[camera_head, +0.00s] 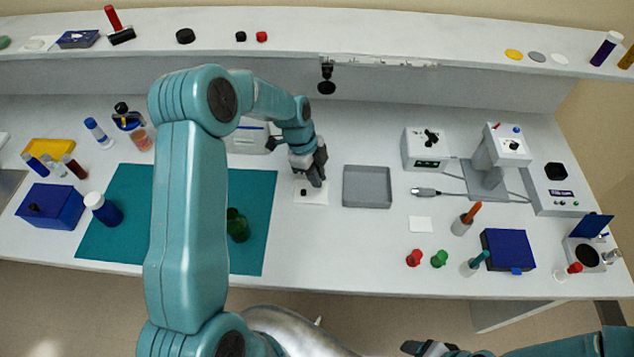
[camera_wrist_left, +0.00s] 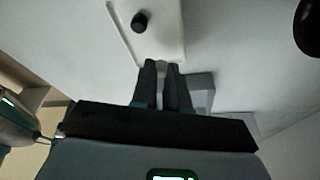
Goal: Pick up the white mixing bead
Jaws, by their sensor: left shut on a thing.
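My left gripper (camera_head: 316,182) points down over a small white plate (camera_head: 318,199) in the head view. In the left wrist view its two dark fingers (camera_wrist_left: 161,72) are nearly together, shut on a small whitish thing between the tips, which looks like the white mixing bead (camera_wrist_left: 161,67). The bead is hidden in the head view. The white plate also shows in the wrist view (camera_wrist_left: 168,38), with a black knob (camera_wrist_left: 140,21) on it. I cannot tell whether the bead touches the plate. My right gripper (camera_head: 424,348) is low at the bottom edge, its jaws unclear.
A grey tray (camera_head: 367,201) lies right of the plate. A teal mat (camera_head: 256,190) with a green object (camera_head: 237,226) is to the left, partly behind my left arm. A shelf (camera_head: 290,35) runs above. Bench space in front of the plate is clear.

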